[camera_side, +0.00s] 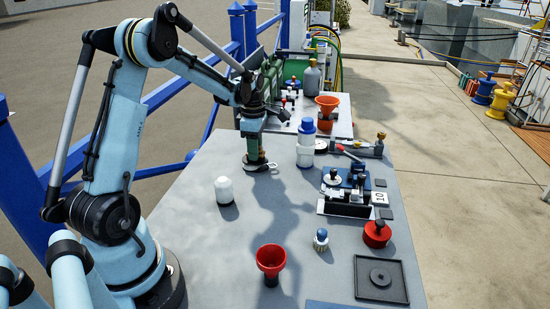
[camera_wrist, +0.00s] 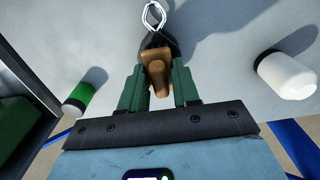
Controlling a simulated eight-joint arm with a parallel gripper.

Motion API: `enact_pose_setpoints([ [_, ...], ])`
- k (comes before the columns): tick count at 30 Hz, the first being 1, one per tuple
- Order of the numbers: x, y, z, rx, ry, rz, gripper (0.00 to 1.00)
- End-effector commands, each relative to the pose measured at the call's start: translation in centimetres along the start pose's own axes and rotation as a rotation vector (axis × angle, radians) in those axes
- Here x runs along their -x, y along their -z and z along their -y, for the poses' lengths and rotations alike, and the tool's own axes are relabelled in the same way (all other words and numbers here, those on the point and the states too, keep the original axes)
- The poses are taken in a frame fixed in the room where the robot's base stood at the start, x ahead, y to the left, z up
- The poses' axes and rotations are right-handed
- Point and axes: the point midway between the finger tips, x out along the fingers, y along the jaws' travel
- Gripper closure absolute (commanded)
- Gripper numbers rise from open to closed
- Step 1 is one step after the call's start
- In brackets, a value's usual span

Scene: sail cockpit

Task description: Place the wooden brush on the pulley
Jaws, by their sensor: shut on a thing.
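My gripper (camera_side: 252,143) points down over the far left part of the grey table and is shut on the wooden brush. The brush (camera_wrist: 157,72) is a brown piece between the two green fingers in the wrist view. The dark pulley (camera_side: 256,167) lies on the table right below the gripper, with a metal shackle (camera_side: 272,167) at its right. In the wrist view the pulley (camera_wrist: 173,43) shows just past the brush, partly hidden by it. The brush overlaps the pulley there. I cannot tell whether they touch.
A white-capped bottle (camera_side: 224,191) stands nearer on the table (camera_side: 190,230). A blue and white bottle (camera_side: 306,148) stands to the right of the gripper. A red funnel (camera_side: 271,259), a black tray (camera_side: 381,280) and a blue device (camera_side: 347,184) are farther off. The table's middle is clear.

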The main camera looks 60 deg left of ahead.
Motion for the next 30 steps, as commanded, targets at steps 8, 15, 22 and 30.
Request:
enact_pose_setpoints([
  [8,0.0,0.0,0.0,0.000,0.000,0.000,0.44],
  [15,0.2,0.0,0.0,0.000,0.000,0.000,0.44],
  [22,3.0,0.0,0.0,0.000,0.000,0.000,0.44],
  [30,8.3,0.0,0.0,0.000,0.000,0.000,0.44],
])
